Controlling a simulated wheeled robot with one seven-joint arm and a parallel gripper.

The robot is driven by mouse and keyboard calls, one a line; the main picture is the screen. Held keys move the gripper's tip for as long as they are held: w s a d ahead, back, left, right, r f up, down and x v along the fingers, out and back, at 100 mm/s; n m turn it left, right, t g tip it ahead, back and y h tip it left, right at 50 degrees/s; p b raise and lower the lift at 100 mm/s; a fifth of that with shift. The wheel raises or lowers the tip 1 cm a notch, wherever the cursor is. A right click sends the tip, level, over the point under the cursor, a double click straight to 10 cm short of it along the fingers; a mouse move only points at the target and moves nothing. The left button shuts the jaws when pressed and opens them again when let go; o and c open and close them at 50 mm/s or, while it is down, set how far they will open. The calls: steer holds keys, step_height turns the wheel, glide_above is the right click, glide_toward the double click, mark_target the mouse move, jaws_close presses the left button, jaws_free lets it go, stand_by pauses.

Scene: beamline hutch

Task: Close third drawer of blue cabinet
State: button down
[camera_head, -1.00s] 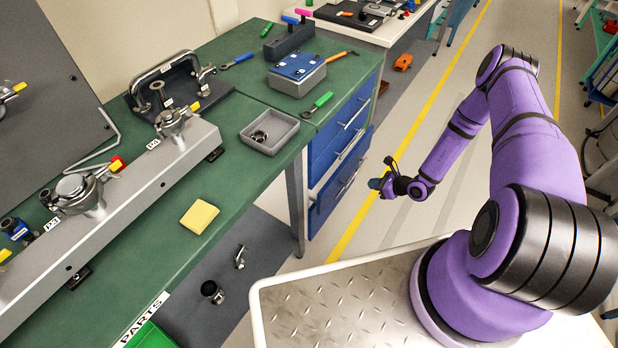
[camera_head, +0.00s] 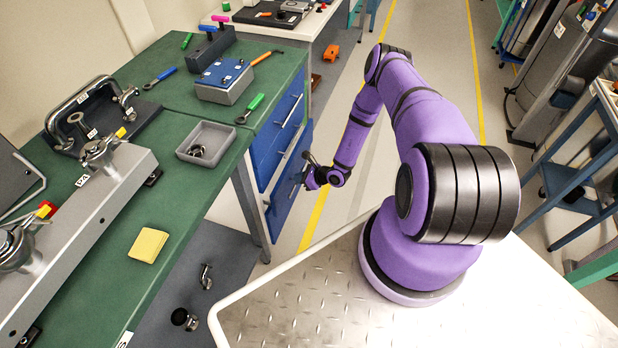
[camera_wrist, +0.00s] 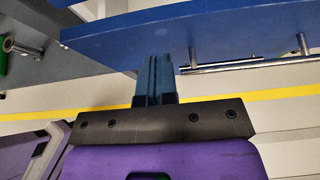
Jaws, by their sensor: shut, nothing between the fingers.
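The blue cabinet (camera_head: 277,137) stands under the far part of the green bench, its drawer fronts and bar handles facing right. Its lowest visible drawer (camera_head: 279,212), which looks like the third, seems to stand out a little past the fronts above. In the wrist view a blue drawer front (camera_wrist: 120,38) with a metal bar handle (camera_wrist: 262,64) spans the top. My gripper (camera_head: 306,168) is beside this drawer front. Its shut, empty fingers (camera_wrist: 156,62) overlap the front's edge in the wrist view, left of the handle; I cannot tell whether they touch.
The green bench (camera_head: 195,118) holds a grey tray (camera_head: 183,155), a yellow pad (camera_head: 148,245) and a blue-topped box (camera_head: 224,92). Its leg (camera_head: 250,212) stands left of the cabinet. Open floor with a yellow line (camera_head: 313,220) lies right of the drawers. A blue-framed cart (camera_head: 575,170) stands at right.

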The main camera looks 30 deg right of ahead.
mark_target(285, 176)
steer(key=shift+w+a+r, duration=0.1)
steer(key=shift+w+a, duration=0.95)
steer(key=shift+w, duration=0.3)
